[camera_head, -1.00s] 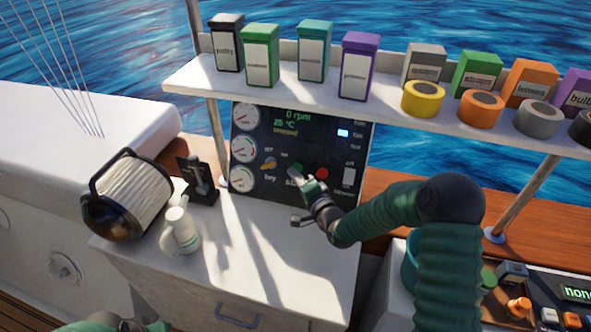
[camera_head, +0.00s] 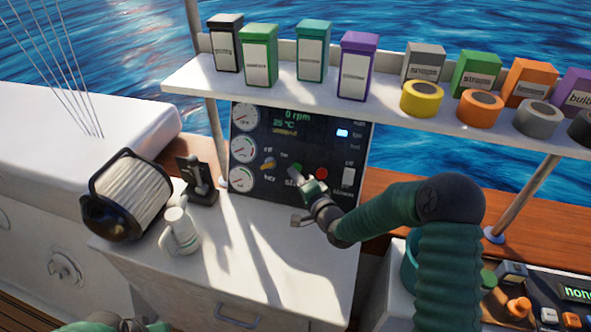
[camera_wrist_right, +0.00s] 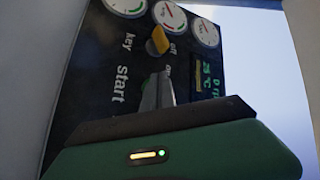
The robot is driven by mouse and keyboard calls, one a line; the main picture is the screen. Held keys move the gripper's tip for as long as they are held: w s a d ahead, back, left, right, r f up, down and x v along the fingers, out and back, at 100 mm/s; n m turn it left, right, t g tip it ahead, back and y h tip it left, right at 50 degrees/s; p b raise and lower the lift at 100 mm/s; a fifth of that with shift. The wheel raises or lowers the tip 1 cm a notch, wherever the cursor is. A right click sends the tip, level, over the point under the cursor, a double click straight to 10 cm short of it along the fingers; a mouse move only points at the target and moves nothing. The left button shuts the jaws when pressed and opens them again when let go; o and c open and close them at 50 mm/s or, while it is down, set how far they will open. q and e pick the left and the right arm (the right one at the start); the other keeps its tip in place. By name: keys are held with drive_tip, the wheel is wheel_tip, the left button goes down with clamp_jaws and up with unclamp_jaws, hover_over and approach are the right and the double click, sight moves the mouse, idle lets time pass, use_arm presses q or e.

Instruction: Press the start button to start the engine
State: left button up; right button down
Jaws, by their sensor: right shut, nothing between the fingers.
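The dark engine panel (camera_head: 300,135) stands upright under the shelf and reads 0 rpm. The green start button (camera_head: 295,170) sits low on it, above the label "start", left of a red button (camera_head: 322,173). My right gripper (camera_head: 303,181) is shut and empty, its tips in front of the panel just by the green button. I cannot tell whether they touch it.
A yellow key switch (camera_head: 268,163) is left of the start button, a white switch (camera_head: 348,177) right. A shelf (camera_head: 190,80) with boxes and tape rolls overhangs the panel. A lever (camera_head: 198,180), white mugs (camera_head: 180,232) and a ribbed filter-like canister (camera_head: 128,195) stand left.

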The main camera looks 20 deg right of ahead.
drive_tip(key=shift+w, duration=0.1)
drive_tip(key=shift+w+d+f, duration=0.1)
drive_tip(key=shift+w+d, duration=0.1)
drive_tip(key=shift+w+d+f+b, duration=0.35)
drive_tip(key=shift+w+d+b, duration=0.1)
drive_tip(key=shift+w, duration=0.15)
idle(1.2)
drive_tip(key=shift+a+r, duration=0.1)
drive_tip(key=shift+s+a+r+p, duration=0.25)
drive_tip(key=shift+s+a+p, duration=0.05)
drive_tip(key=shift+s, duration=0.2)
drive_tip(key=shift+s+a+r+p, duration=0.2)
drive_tip(key=shift+s+a+p, duration=0.1)
drive_tip(key=shift+s, duration=0.15)
